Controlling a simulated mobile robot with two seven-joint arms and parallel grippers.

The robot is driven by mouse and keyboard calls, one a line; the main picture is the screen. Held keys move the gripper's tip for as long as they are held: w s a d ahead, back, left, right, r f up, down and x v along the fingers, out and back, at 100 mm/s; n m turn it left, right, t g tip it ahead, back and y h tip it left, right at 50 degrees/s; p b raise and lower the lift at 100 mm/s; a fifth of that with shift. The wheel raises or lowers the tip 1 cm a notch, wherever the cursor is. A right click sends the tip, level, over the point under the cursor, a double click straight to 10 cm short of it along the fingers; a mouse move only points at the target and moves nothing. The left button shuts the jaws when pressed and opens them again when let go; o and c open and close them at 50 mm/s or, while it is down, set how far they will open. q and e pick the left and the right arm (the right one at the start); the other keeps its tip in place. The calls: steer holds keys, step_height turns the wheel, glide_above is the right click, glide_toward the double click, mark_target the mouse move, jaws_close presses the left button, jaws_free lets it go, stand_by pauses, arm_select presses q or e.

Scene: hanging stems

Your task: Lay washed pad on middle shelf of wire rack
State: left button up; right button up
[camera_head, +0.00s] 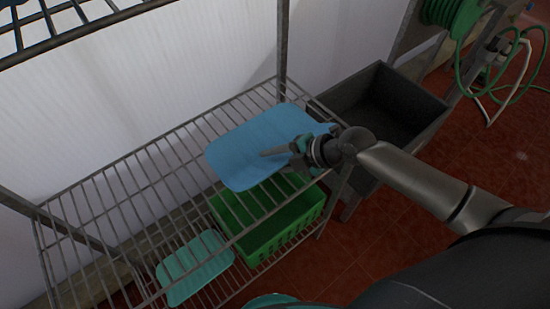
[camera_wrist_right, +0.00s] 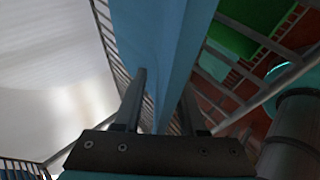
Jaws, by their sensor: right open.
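The blue pad (camera_head: 247,146) lies roughly flat at the right end of the middle shelf (camera_head: 150,172) of the wire rack, partly past its front edge. My right gripper (camera_head: 278,160) is at the pad's right side, with one finger over its top face; the other finger is mostly hidden. In the right wrist view the pad (camera_wrist_right: 155,45) passes between the two open fingers (camera_wrist_right: 160,105). I cannot tell whether either finger touches it. My left gripper is not in view.
A green crate (camera_head: 262,240) and a teal pad (camera_head: 195,266) are on the shelf below. A dark grey basin (camera_head: 385,105) stands right of the rack, near a rack post (camera_head: 282,45). The middle shelf's left part is bare. A green hose reel (camera_head: 450,12) is at upper right.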

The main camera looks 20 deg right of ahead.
steer(key=p+v, duration=0.1)
steer(key=v, duration=1.1)
stand_by(0.4)
